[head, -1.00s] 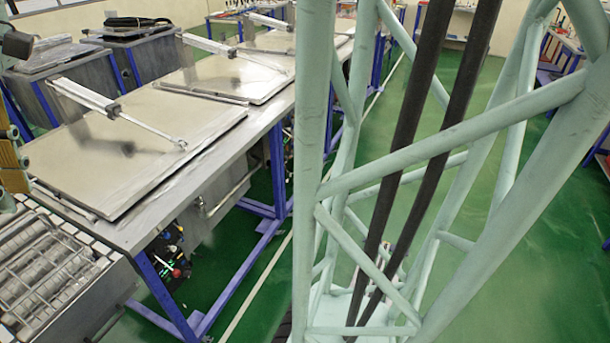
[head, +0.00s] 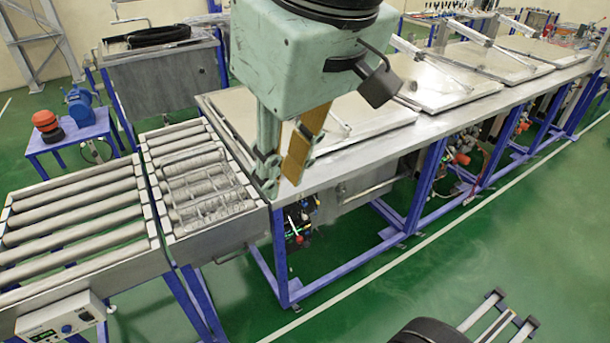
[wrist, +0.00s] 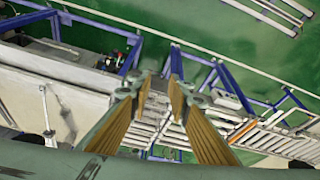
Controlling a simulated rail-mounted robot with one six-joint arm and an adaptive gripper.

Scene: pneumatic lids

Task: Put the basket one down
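A wire basket (head: 208,192) rests on the short grey roller conveyor (head: 246,228) to the left of the steel table in the head view. My gripper (head: 280,178) shows to the right of the basket in the head view, pointing down. Its two fingers with yellow pads are apart and nothing is between them. In the wrist view my gripper (wrist: 158,84) is also spread and empty, with rollers showing below and behind the fingers. I cannot make out the basket clearly in the wrist view.
A row of steel tanks with flat lids (head: 440,82) and pneumatic cylinders runs to the back right. A longer roller conveyor (head: 75,225) with a control box (head: 65,318) lies at left. A blue stand (head: 75,135) is behind. The green floor in front is mostly clear.

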